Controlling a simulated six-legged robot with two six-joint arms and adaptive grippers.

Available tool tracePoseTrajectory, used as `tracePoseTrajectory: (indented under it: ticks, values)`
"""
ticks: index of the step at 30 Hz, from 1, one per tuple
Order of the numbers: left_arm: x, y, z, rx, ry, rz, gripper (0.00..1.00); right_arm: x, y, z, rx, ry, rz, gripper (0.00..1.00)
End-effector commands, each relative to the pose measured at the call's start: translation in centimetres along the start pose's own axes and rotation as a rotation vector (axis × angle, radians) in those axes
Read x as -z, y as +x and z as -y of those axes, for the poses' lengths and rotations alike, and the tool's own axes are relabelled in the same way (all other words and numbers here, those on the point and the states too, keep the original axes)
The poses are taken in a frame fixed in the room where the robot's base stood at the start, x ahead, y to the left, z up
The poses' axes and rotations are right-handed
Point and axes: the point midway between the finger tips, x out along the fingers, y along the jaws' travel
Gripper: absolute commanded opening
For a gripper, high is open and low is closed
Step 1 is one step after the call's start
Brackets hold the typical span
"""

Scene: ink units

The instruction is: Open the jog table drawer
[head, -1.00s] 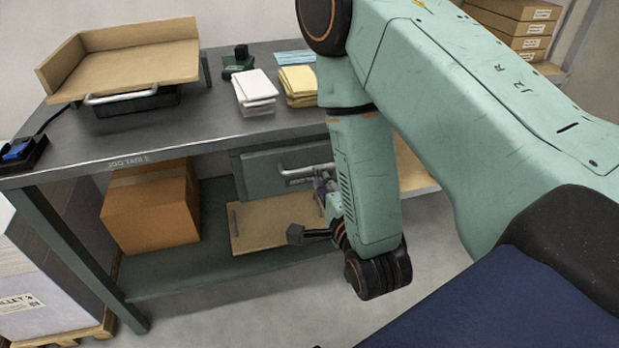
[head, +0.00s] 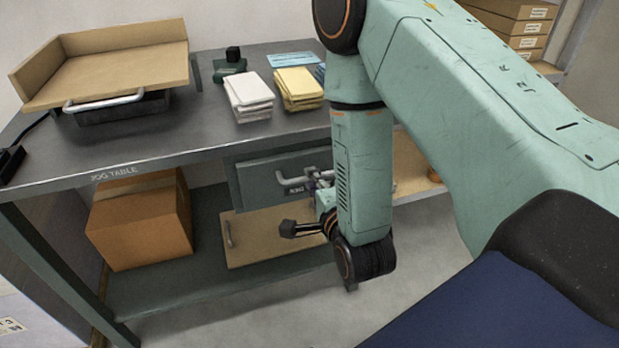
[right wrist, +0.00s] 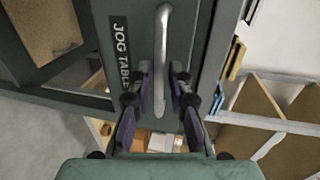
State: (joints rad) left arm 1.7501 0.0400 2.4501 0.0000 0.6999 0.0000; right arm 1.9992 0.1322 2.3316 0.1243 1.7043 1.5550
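The jog table drawer (head: 256,184) is a grey-green box under the worktop of the table (head: 187,148). Its front looks shut. Its pale bar handle (head: 290,175) is partly hidden by my right arm in the head view. In the right wrist view the handle (right wrist: 161,50) runs upright in the picture, beside a "JOG TABLE" label (right wrist: 121,50). My right gripper (right wrist: 159,88) is open, with one purple-padded finger on each side of the handle and gaps showing between pads and bar. My left gripper is not in view.
On the worktop are a cardboard tray (head: 120,70), white cloths (head: 247,92) and yellow cloths (head: 297,84). A cardboard box (head: 138,230) and a tan panel with a handle (head: 262,240) sit below. Floor in front of the table is clear.

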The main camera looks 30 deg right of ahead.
Motion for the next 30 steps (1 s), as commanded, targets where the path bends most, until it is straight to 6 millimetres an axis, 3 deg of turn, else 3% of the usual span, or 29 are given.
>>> tracePoseTrajectory:
  ticks: [6, 15, 22, 30]
  values:
    - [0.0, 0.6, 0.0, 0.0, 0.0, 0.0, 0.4, 0.0, 2.2, 0.0, 0.002, 0.001, -0.002, 0.19]
    - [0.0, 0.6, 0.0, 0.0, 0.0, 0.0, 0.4, -0.1, 2.7, 0.1, 0.001, 0.0, -0.001, 0.19]
    - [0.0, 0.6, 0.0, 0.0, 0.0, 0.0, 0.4, -0.1, 2.8, 0.1, 0.001, 0.0, -0.001, 0.01]
    - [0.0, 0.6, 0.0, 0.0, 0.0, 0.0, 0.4, -0.1, 2.8, 0.1, 0.001, 0.0, -0.001, 0.0]
